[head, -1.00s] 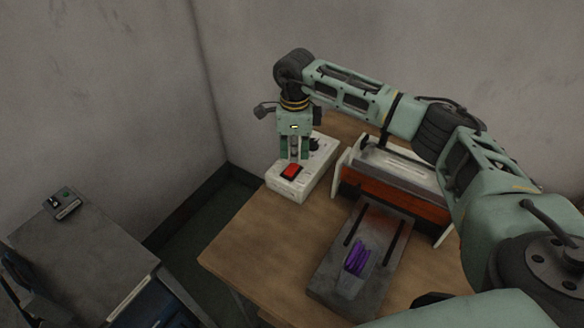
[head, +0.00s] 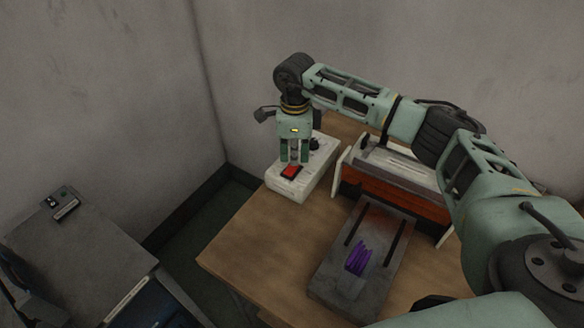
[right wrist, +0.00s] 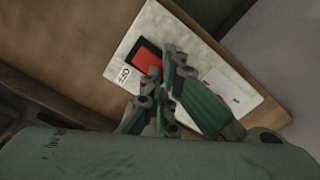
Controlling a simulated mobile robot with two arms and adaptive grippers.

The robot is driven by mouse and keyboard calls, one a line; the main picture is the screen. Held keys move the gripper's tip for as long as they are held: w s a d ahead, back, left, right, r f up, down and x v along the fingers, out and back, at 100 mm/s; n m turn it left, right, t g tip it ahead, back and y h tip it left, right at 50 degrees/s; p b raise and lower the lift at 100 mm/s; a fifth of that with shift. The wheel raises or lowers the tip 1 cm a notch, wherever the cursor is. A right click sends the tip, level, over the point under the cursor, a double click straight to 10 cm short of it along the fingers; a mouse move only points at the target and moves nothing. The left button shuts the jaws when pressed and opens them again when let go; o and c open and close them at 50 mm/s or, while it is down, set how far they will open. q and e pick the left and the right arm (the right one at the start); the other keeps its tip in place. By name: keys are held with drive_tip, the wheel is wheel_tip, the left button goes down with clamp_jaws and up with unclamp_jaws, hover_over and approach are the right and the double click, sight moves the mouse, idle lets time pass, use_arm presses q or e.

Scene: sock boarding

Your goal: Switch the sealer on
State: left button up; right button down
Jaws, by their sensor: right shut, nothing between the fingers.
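The sealer (head: 398,190) stands at the back of the table, with an orange front and a pale top. To its left lies a white control box (head: 318,180) with a red switch (head: 291,171) and a black knob (head: 315,143). My right gripper (head: 293,160) points down over the box, just behind the red switch; its fingers are shut and empty. In the right wrist view the red switch (right wrist: 145,58) shows beside the fingertips (right wrist: 163,66), partly covered by them. I cannot tell whether they touch it. My left gripper is not in view.
A dark grey board (head: 335,280) with a purple folded item (head: 360,256) lies on the wooden table (head: 245,250) in front of the sealer. A grey cabinet (head: 85,255) with a small panel (head: 62,203) stands at the left. The table's left front is clear.

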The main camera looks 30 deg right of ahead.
drive_tip(key=shift+f+b, duration=0.3)
drive_tip(key=shift+f, duration=0.15)
drive_tip(key=shift+r+p, duration=2.1)
drive_tip(key=shift+r, duration=1.45)
